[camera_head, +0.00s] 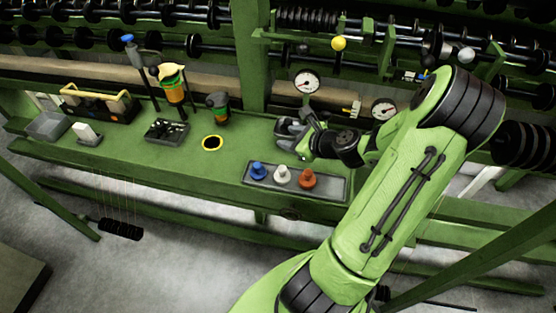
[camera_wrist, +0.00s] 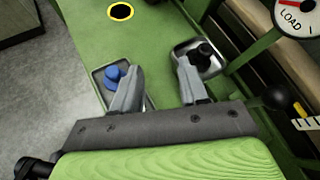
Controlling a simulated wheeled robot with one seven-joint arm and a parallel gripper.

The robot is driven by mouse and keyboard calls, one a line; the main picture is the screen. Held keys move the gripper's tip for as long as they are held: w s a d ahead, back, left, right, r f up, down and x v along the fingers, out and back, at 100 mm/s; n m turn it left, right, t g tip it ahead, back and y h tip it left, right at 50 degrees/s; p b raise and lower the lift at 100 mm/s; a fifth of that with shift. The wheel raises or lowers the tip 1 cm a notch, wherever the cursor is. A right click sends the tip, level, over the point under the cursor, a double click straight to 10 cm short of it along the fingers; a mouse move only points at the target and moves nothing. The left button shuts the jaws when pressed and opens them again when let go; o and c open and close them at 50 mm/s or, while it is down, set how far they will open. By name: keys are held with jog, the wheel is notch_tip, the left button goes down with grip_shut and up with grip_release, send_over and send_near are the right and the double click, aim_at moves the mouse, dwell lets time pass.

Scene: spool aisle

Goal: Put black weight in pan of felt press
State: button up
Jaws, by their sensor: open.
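My gripper (camera_head: 291,138) is low over the green bench, and in the wrist view its two fingers (camera_wrist: 159,68) are spread with nothing between them. The black weight (camera_wrist: 203,50), with a dark knob, appears to sit in a square steel pan (camera_wrist: 181,51) beside and beyond the right finger. The right finger covers part of the pan's near side. In the head view, pan and black weight are hard to make out around my gripper. A LOAD dial (camera_wrist: 291,14) stands near the pan.
A grey tray (camera_head: 331,190) holds blue (camera_head: 258,170), white (camera_head: 281,176) and orange (camera_head: 307,179) weights. Left of it is a yellow-ringed black hole (camera_head: 212,143). Two dials (camera_head: 306,82) (camera_head: 383,109) and spool racks stand behind. Open bench lies between tray and hole.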

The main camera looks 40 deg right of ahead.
jog(key=s+a+r+n+g, duration=0.1)
jog(key=a+r+n+g, duration=0.15)
jog(key=a+n, duration=0.5)
jog(key=s+a+r+n+g, duration=0.1)
jog(key=a+r+n+g, duration=0.15)
jog(key=a+n, duration=0.5)
jog(key=s+a+r+n, duration=0.4)
jog(key=s+n, duration=0.3)
jog(key=n, duration=0.1)
jog(key=s+a+r+n+g, duration=0.1)
jog(key=s+a+r+n, duration=0.3)
jog(key=s+n, duration=0.3)
jog(key=shift+s+r+n+h, duration=0.3)
jog(key=shift+s+r+n, duration=0.1)
jog(key=shift+n, duration=0.4)
jog(key=shift+a+r, duration=0.1)
